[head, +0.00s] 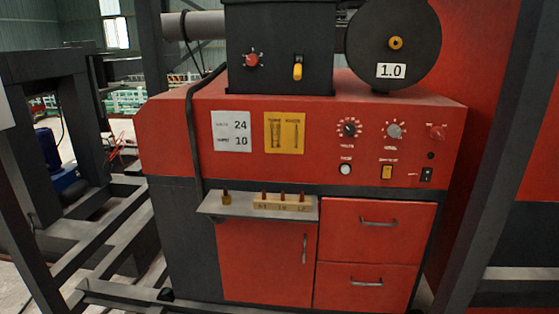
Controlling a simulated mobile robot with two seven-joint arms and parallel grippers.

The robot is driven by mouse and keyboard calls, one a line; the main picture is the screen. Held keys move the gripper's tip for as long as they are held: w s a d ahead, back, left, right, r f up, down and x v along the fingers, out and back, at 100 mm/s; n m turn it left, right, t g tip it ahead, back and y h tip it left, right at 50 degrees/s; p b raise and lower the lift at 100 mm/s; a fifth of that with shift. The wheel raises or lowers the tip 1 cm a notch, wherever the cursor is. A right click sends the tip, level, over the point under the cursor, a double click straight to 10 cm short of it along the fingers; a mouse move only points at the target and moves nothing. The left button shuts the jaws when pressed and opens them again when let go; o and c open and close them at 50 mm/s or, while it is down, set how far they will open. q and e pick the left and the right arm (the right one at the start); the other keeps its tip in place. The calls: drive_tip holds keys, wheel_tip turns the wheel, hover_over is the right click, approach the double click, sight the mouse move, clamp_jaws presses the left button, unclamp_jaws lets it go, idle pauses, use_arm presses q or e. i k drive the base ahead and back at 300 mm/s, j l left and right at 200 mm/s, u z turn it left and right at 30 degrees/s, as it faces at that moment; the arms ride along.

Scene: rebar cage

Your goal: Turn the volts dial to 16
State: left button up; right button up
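The volts dial (349,128) is a black round knob with a ring of pale marks on the red machine's front panel, above a "VOLTS" label. Its pointer setting is too small to read. A grey dial (394,131) with a similar ring sits to its right. A white card (231,132) on the panel's left reads 24 on its upper line and 10 below. Neither of my grippers is in the head view, and nothing touches the dial.
Below the dial are a white round button (345,169), a yellow switch (387,172) and a black switch (427,174). A red knob (437,131) is at the right. A shelf (213,209) with small tools juts out lower left. Dark frame posts stand at both sides.

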sight(348, 128)
drive_tip(key=i+z, duration=0.3)
drive_tip(key=i, duration=0.95)
